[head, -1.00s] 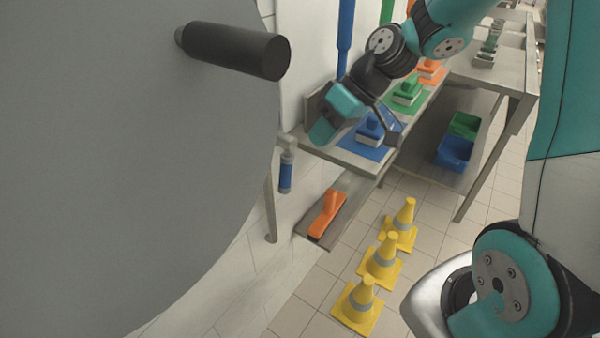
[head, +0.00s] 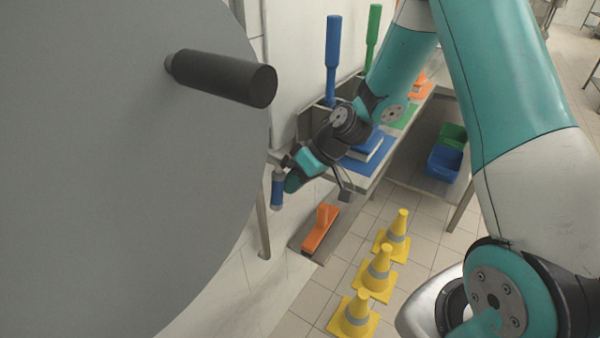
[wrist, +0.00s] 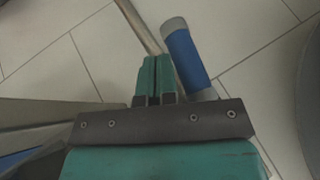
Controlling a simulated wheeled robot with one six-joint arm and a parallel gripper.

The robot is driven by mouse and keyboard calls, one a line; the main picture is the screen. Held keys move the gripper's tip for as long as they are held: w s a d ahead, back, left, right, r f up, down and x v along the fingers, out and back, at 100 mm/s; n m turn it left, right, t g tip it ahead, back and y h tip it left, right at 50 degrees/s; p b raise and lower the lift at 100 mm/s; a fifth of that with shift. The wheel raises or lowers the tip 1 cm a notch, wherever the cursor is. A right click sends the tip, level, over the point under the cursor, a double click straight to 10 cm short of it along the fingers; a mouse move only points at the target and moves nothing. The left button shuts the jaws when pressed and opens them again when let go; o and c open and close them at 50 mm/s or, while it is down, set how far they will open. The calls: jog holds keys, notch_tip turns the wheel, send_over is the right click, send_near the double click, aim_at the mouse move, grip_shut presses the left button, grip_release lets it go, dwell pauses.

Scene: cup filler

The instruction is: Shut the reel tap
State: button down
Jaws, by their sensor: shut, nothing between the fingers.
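The reel tap's blue sleeve with grey ends (head: 278,188) hangs beside the edge of the big grey reel disc (head: 120,190) in the head view. In the wrist view the blue sleeve (wrist: 187,57) lies just right of my fingertips, with a thin pipe to its upper left. My gripper (head: 291,184) has its teal fingers close to the sleeve's right side. In the wrist view my gripper (wrist: 154,62) is shut with nothing between its fingers. A narrow gap seems to show by the sleeve; I cannot tell whether they touch.
A black crank handle (head: 222,77) sticks out from the reel. Behind my gripper is a bench with blue pads (head: 375,166) and blue and green upright handles. An orange brush (head: 320,230) lies on a low shelf. Yellow cones (head: 376,272) stand on the tiled floor.

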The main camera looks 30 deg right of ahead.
aim_at(282, 193)
jog(key=shift+s+a+f+y, duration=0.15)
jog(key=shift+s+a+y, duration=0.05)
jog(key=shift+a+y, duration=0.1)
dwell(0.6)
jog(key=a+y, duration=0.1)
jog(key=s+m+g+y, duration=0.1)
jog(key=a+g+y+b, duration=0.1)
jog(key=y, duration=0.1)
jog(key=shift+s+a+m, duration=0.2)
jog(key=shift+a+m, duration=0.1)
jog(key=shift+m, duration=0.1)
jog(key=shift+s+a+r, duration=0.35)
jog(key=shift+a+r, duration=0.05)
jog(key=shift+a, duration=0.15)
jog(key=shift+s+a+r, duration=0.3)
jog(key=shift+a+r, duration=0.05)
jog(key=shift+a, duration=0.2)
jog(key=shift+s+a+r+y, duration=0.25)
jog(key=shift+a+r+y, duration=0.15)
jog(key=shift+r, duration=0.25)
jog(key=shift+s+a+r+y, duration=0.2)
jog(key=shift+a+r+y, duration=0.1)
jog(key=shift+a+r, duration=0.25)
jog(key=shift+r+p, duration=0.25)
jog(key=shift+p, duration=0.05)
jog(key=shift+d, duration=0.1)
